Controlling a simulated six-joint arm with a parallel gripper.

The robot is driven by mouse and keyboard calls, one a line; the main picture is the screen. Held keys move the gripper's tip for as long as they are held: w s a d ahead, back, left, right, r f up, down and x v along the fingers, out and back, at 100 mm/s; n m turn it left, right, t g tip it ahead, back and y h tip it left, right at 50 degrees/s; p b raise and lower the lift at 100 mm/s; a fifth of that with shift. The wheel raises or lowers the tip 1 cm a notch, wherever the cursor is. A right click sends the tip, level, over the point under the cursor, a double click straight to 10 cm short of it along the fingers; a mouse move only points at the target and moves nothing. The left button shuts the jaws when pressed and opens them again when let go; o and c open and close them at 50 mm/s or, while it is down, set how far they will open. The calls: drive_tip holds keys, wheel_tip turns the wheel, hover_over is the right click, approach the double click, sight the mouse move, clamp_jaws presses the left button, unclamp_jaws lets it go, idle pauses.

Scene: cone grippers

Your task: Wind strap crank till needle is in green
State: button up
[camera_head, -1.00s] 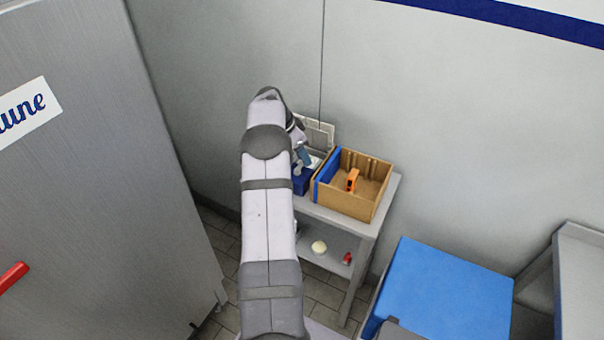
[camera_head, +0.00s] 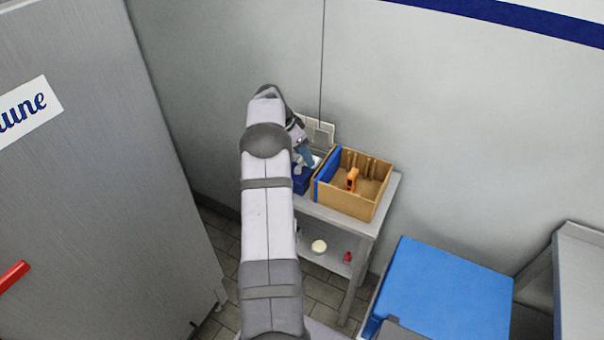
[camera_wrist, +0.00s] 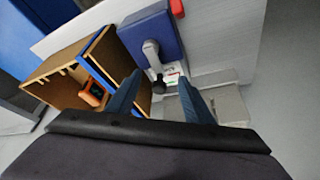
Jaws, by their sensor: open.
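The strap crank is a light grey arm (camera_wrist: 151,56) with a dark knob (camera_wrist: 159,84), on a blue block (camera_wrist: 160,30) in the wrist view. A small white plate with green and red marks (camera_wrist: 171,77) lies beside the knob; a needle is too small to tell. My gripper (camera_wrist: 158,92) is open. Its two blue fingers stand on either side of the knob in that view, and I cannot tell whether they touch it. In the head view my arm hides most of the crank, and part of the blue block (camera_head: 300,180) shows beside the wooden box.
A wooden box (camera_head: 345,203) with a blue strip stands on a grey shelf table (camera_head: 362,228), with an orange item (camera_head: 352,179) inside. A white and a red item lie on the lower shelf. A blue box (camera_head: 450,290) stands at right; a grey cabinet (camera_head: 90,190) at left.

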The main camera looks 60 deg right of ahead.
drive_tip(key=shift+r+p, duration=2.4)
drive_tip(key=shift+r, duration=1.6)
drive_tip(key=w+a+r+n+t+y, duration=0.1)
drive_tip(key=w+a+n, duration=0.3)
drive_tip(key=a, duration=0.6)
drive_tip(key=w+a+r+n, duration=0.1)
drive_tip(key=w+a+n, duration=0.3)
drive_tip(key=a, duration=0.5)
drive_tip(key=w+a+r+n+t+y, duration=0.1)
drive_tip(key=w+a+n, duration=0.25)
drive_tip(key=a, duration=0.65)
drive_tip(key=s+a+n, duration=0.3)
drive_tip(key=a+n, duration=0.3)
drive_tip(key=a, duration=0.9)
drive_tip(key=s+a+f+n+y, duration=0.2)
drive_tip(key=s+a+n, duration=0.4)
drive_tip(key=s+a, duration=0.6)
drive_tip(key=shift+f+n, duration=0.35)
drive_tip(key=shift+f, duration=0.05)
drive_tip(key=shift+s, duration=0.1)
